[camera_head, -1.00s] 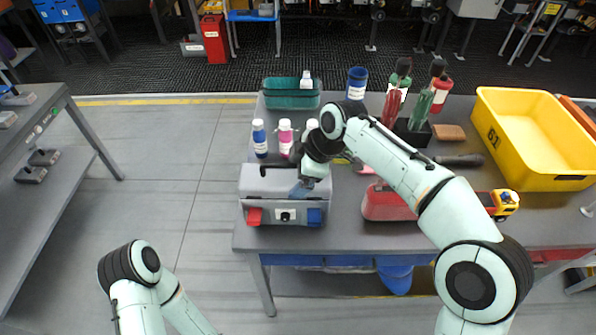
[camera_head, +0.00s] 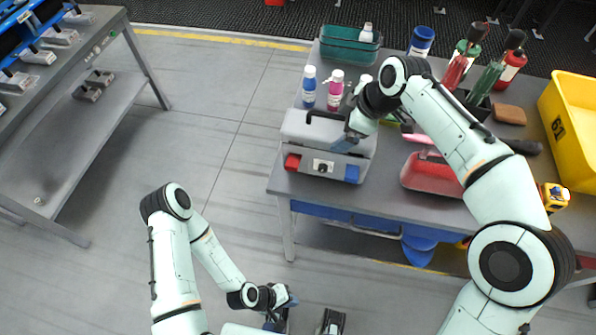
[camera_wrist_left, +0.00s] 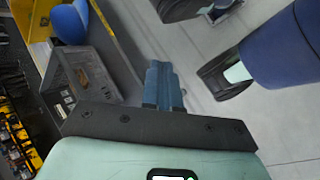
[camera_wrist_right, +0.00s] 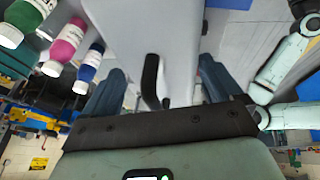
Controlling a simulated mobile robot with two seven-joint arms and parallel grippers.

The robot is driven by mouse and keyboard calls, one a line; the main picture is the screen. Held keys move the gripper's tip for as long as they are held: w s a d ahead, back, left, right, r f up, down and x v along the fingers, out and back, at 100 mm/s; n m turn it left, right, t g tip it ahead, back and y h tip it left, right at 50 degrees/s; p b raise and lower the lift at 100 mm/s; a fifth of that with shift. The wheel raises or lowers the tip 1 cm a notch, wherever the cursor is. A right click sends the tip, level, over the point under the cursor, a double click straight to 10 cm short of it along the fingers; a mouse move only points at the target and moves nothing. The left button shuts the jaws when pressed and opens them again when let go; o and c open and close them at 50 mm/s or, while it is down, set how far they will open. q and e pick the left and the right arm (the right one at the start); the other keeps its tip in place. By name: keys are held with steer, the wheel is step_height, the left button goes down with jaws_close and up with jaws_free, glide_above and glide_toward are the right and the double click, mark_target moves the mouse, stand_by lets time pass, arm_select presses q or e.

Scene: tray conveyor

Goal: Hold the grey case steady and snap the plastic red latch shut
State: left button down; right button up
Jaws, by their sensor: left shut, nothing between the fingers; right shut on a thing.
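The grey case (camera_head: 300,126) stands near the left edge of the table, with a dark handle on its lid. The red latch (camera_head: 292,162) is at the left of its front face and a blue latch (camera_head: 352,173) at the right; I cannot tell how far the red one stands out. My right gripper (camera_head: 346,142) is shut on the case at the lid. In the right wrist view the case (camera_wrist_right: 150,25) lies between its blue fingers. My left gripper (camera_head: 287,301) is shut and empty, low in front of the table; its fingers touch in the left wrist view (camera_wrist_left: 164,84).
Blue (camera_head: 308,88) and pink (camera_head: 335,90) bottles stand behind the case, with a green bin (camera_head: 350,50) further back. A red tray (camera_head: 432,175) lies to the right. A yellow crate (camera_head: 575,110) is at the far right.

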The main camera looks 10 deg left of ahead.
arm_select(q)
steer(key=w+d+r+n+t+h, duration=0.4)
steer(key=w+d+r+n+t, duration=0.2)
steer(key=w+r+n+t, duration=0.45)
steer(key=w+a+r+n+t+y, duration=0.1)
steer(key=a+r+n+t+y, duration=0.4)
steer(key=n, duration=0.4)
steer(key=a+r+n+t+y, duration=0.5)
steer(key=r+n+t, duration=0.1)
steer(key=r+n, duration=0.3)
steer(key=shift+w+r+t, duration=0.35)
steer(key=shift+w+r, duration=0.05)
steer(key=shift+r, duration=0.1)
steer(key=shift+a, duration=0.1)
glide_toward(295, 163)
steer(key=w+f, duration=0.2)
steer(key=w, duration=0.1)
steer(key=shift+w+f, duration=0.2)
steer(key=shift+w, duration=0.05)
steer(key=r, duration=0.2)
steer(key=w+r, duration=0.1)
steer(key=r, duration=0.1)
